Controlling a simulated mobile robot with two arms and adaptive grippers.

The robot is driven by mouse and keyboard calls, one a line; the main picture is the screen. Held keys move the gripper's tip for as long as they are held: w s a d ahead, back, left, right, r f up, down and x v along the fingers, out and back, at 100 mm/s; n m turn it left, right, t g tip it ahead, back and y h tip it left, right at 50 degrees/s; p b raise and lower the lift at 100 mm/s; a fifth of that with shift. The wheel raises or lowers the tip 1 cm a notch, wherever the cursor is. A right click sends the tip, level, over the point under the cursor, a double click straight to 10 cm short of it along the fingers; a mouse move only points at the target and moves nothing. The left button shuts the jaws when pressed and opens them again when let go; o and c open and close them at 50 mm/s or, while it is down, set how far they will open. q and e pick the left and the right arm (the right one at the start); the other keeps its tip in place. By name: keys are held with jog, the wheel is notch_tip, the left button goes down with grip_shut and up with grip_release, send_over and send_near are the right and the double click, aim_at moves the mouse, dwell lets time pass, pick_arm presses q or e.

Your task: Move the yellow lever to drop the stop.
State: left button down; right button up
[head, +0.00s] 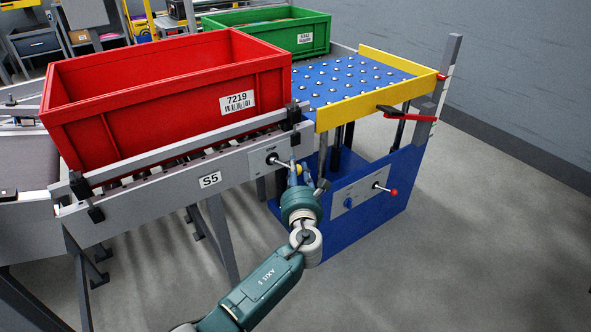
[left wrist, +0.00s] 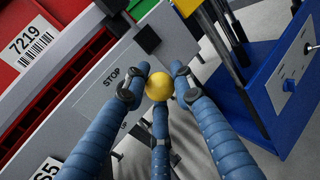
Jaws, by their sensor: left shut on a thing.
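The yellow lever's round knob (left wrist: 159,86) sits between the blue fingers of my left gripper (left wrist: 160,92) in the left wrist view. In the head view the knob (head: 298,169) shows beside the fingers of my left gripper (head: 296,175), at the right end of the conveyor's side rail. My left gripper is shut on it. A plate marked STOP (left wrist: 110,77) is beside the knob; part of its lower lettering is hidden by the fingers. I cannot tell how the stop itself stands. My right gripper is in neither view.
A red crate (head: 170,105) labelled 7219 stands on the roller conveyor marked S5 (head: 209,180). To the right is a blue ball-transfer table (head: 345,80) with yellow rails (head: 375,103) and a red-knobbed lever (head: 393,192). A green crate (head: 262,38) is behind. The floor at right is clear.

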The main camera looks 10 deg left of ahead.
pick_arm(q)
jog(key=shift+d+f, duration=0.2)
jog(key=shift+d, duration=0.05)
jog(key=c, duration=1.4)
grip_release()
jog(key=shift+c, duration=0.2)
jog(key=shift+w, duration=0.1)
jog(key=v, duration=1.2)
